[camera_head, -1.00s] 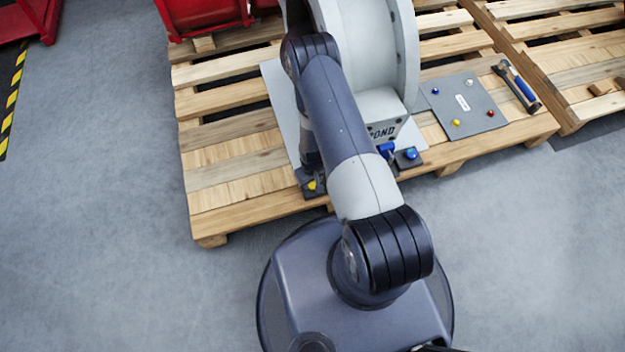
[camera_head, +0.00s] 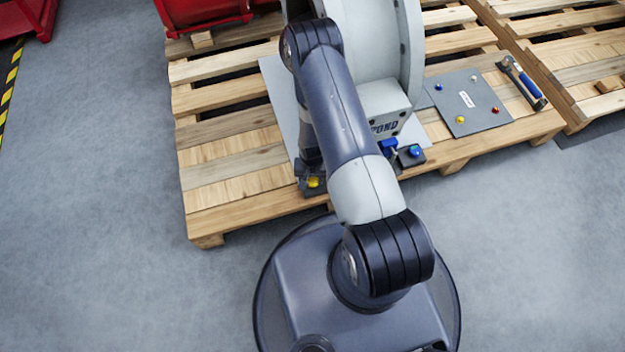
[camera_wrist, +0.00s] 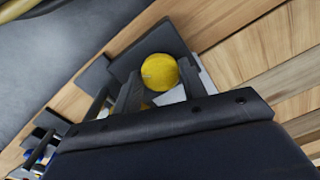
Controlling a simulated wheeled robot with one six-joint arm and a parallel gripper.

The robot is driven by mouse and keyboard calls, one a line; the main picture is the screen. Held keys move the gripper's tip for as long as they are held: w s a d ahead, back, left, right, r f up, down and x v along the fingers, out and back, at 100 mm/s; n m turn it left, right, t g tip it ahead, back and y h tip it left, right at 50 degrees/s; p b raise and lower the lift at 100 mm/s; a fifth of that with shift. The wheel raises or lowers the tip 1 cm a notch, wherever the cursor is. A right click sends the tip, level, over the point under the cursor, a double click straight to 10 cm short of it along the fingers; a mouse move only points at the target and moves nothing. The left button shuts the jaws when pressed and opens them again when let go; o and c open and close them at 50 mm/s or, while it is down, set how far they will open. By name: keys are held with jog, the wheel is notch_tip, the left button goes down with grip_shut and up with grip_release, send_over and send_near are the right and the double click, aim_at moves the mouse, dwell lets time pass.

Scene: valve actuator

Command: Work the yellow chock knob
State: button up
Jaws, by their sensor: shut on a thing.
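The yellow chock knob (camera_wrist: 159,72) is a round yellow ball on a dark block. In the wrist view it sits between the two dark fingers of my gripper (camera_wrist: 160,80), which are shut on it. In the head view a small part of the yellow knob (camera_head: 314,182) shows at the front edge of the pallet, below the end of my arm. My arm hides most of my gripper there.
A blue knob (camera_head: 415,151) on a dark block stands right of my arm, beside the large grey valve housing (camera_head: 385,105). A grey panel (camera_head: 468,103) with small coloured buttons and a blue-handled tool (camera_head: 527,85) lie on the wooden pallet (camera_head: 240,205).

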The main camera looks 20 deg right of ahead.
aim_at(312, 180)
jog(key=m+b, duration=0.1)
jog(key=m, duration=0.2)
jog(key=shift+f+m+b, duration=0.1)
jog(key=shift+m+b, duration=0.2)
jog(key=shift+b, duration=0.1)
jog(key=shift+m+b, duration=0.7)
jog(key=shift+m, duration=1.1)
jog(key=o, duration=1)
notch_tip(312, 180, up, 11)
jog(key=p, duration=0.3)
jog(key=shift+p, duration=0.3)
